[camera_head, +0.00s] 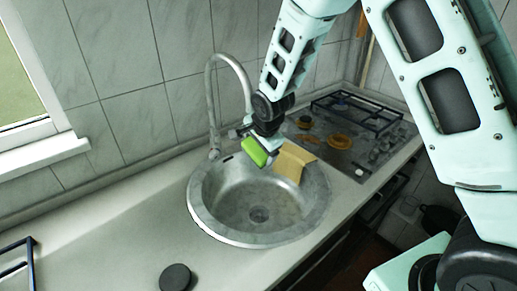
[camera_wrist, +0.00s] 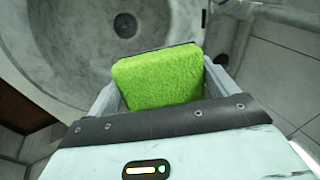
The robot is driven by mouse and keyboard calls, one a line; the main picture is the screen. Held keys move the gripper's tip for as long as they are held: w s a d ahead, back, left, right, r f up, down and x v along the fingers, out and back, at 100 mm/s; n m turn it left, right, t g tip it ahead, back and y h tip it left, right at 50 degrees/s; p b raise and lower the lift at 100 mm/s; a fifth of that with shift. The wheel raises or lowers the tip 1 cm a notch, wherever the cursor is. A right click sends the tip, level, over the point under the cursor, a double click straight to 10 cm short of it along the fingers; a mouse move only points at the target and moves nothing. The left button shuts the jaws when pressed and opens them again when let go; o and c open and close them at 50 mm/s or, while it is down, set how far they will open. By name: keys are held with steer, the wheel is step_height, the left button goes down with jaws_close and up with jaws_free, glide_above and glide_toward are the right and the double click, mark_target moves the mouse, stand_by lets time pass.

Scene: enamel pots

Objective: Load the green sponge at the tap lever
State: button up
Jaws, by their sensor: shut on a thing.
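The green sponge (camera_head: 255,152) is held in my gripper (camera_head: 262,140), above the back right part of the sink. In the wrist view the sponge (camera_wrist: 158,78) sits between the two fingers of my gripper (camera_wrist: 160,85), with a dark layer showing along its far edge. The tap (camera_head: 213,100) has a tall curved spout and stands behind the sink, left of my gripper. Its lever (camera_head: 214,154) seems to be low at the tap's base, but it is small and hard to make out. The sponge looks apart from the tap.
The round metal sink (camera_head: 225,222) is below my gripper. A tan piece (camera_head: 292,163) leans at its back right rim. A hob (camera_head: 350,135) with dark grates lies to the right. A dark round object (camera_head: 175,278) sits on the front counter. The counter (camera_head: 110,225) left of the sink is mostly clear.

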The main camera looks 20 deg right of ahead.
mark_target(261, 166)
steer(key=shift+s+a+b, duration=0.15)
steer(key=shift+s+a, duration=0.25)
steer(key=shift+s, duration=0.85)
steer(key=shift+s+a+b, duration=0.15)
steer(key=shift+s+a, duration=0.2)
steer(key=shift+s, duration=0.95)
steer(key=shift+s+a+b, duration=0.15)
steer(key=shift+s+a, duration=0.25)
steer(key=shift+s, duration=0.85)
steer(key=s+a+r+p, duration=0.1)
steer(key=s+r+p, duration=0.3)
steer(key=shift+s+a+p, duration=0.25)
steer(key=shift+s+p, duration=0.15)
